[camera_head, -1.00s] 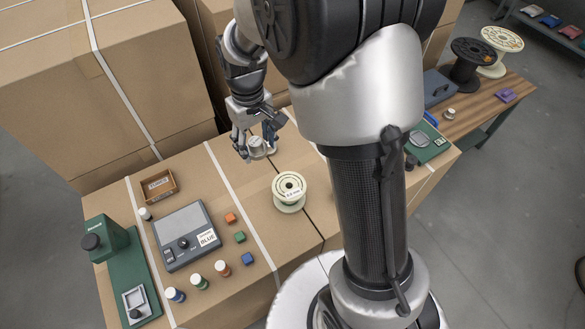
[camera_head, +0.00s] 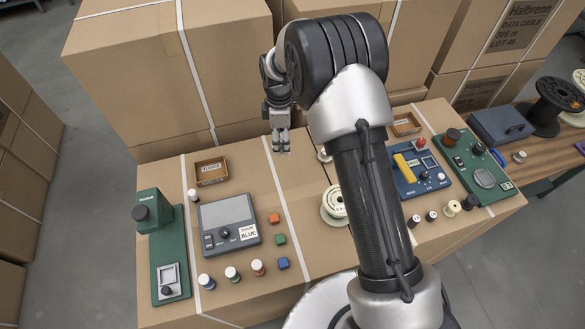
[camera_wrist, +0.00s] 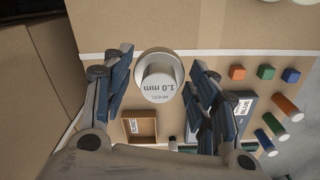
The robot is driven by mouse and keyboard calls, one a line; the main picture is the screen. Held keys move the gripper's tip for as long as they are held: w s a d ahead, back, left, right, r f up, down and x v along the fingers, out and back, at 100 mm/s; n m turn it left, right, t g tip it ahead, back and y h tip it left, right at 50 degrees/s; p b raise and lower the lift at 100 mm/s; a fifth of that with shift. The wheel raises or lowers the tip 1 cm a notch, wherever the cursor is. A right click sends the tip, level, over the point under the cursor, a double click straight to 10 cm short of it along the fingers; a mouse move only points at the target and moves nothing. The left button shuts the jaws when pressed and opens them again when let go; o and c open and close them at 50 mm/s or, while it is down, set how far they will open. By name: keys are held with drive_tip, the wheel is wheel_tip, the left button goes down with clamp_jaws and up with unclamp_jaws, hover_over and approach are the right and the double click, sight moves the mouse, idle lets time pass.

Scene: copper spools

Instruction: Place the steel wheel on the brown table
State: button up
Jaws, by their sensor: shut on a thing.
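The steel wheel, a grey flanged spool marked "1.0 mm" (camera_wrist: 160,80), sits between my fingertips in the wrist view. My gripper (camera_head: 281,150) is shut on it and hangs above the back part of the cardboard boxes in the head view. The wheel is small and hard to make out there. The brown table (camera_head: 545,162) is at the far right in the head view, only partly in frame. It bears a black spool (camera_head: 557,100), a blue-grey box (camera_head: 500,126) and a small silver piece (camera_head: 519,157).
A cream spool (camera_head: 333,205) stands on the boxes, partly behind my arm. A grey scale (camera_head: 228,222), a green device (camera_head: 155,225), a small open box (camera_head: 211,171), blue (camera_head: 420,178) and green boards (camera_head: 475,165) crowd the top. Tall cartons (camera_head: 170,70) rise behind.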

wheel_tip(320, 180, down, 13)
drive_tip(key=b, duration=0.2)
drive_tip(key=shift+f+b, duration=0.15)
drive_tip(key=shift+b, duration=0.2)
drive_tip(key=shift+f, duration=0.15)
drive_tip(key=o, duration=1.2)
wheel_tip(320, 180, up, 12)
drive_tip(key=p, duration=0.3)
drive_tip(key=shift+r, duration=0.2)
